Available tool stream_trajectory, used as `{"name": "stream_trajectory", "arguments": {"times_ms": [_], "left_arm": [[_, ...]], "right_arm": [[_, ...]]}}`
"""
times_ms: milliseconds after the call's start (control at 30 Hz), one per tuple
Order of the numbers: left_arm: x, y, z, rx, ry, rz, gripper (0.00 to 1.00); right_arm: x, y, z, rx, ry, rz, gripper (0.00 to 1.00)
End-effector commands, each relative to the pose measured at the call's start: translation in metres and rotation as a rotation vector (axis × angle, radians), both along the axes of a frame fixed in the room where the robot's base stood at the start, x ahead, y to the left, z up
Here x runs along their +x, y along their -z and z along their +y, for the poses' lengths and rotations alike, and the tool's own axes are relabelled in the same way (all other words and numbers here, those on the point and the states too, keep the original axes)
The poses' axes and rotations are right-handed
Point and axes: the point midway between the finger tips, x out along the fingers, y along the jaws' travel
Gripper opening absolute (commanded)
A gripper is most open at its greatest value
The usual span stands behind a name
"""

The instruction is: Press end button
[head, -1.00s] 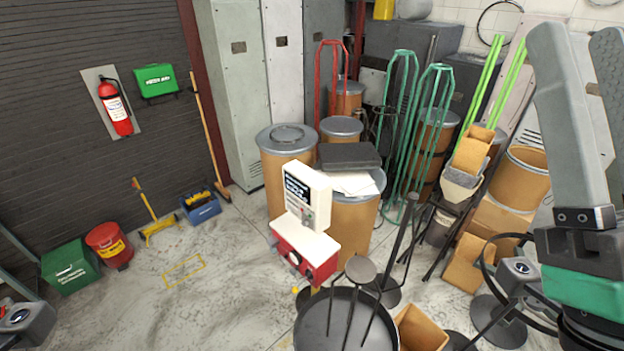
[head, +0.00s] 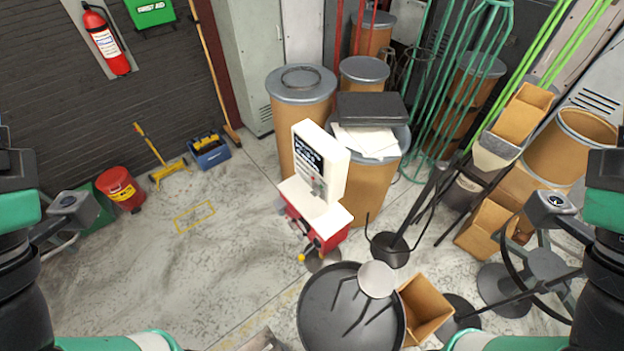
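The spring coiler stands in the middle of the head view, with a red body (head: 318,225) and a white control box (head: 318,165) on top. The box has a dark lit screen and small buttons on its front, facing left. I cannot tell which small button is the end button. My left gripper (head: 72,203) is at the left edge, far from the coiler. My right gripper (head: 552,205) is at the right edge, also far from it. Only grey end parts show; I cannot make out fingers on either.
A round dark tray (head: 325,315) with a stool-like stand (head: 376,280) is in front of the coiler. A cardboard box (head: 425,310) sits beside it. Drums (head: 300,110) crowd behind. Dark stands (head: 390,250) are at its right. Open floor (head: 225,265) lies to its left.

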Motion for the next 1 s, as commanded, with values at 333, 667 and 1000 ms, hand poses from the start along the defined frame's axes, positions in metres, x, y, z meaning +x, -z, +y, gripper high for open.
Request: {"name": "stream_trajectory", "arguments": {"times_ms": [333, 667, 1000], "left_arm": [[0.0000, -0.0001, 0.0000, 0.000, 0.000, 0.000, 0.50], [0.0000, -0.0001, 0.0000, 0.000, 0.000, 0.000, 0.50], [0.0000, -0.0001, 0.0000, 0.000, 0.000, 0.000, 0.50]], "right_arm": [[0.0001, -0.0001, 0.0000, 0.000, 0.000, 0.000, 0.21], [0.0001, -0.0001, 0.0000, 0.000, 0.000, 0.000, 0.00], [0.0001, -0.0001, 0.0000, 0.000, 0.000, 0.000, 0.00]]}}
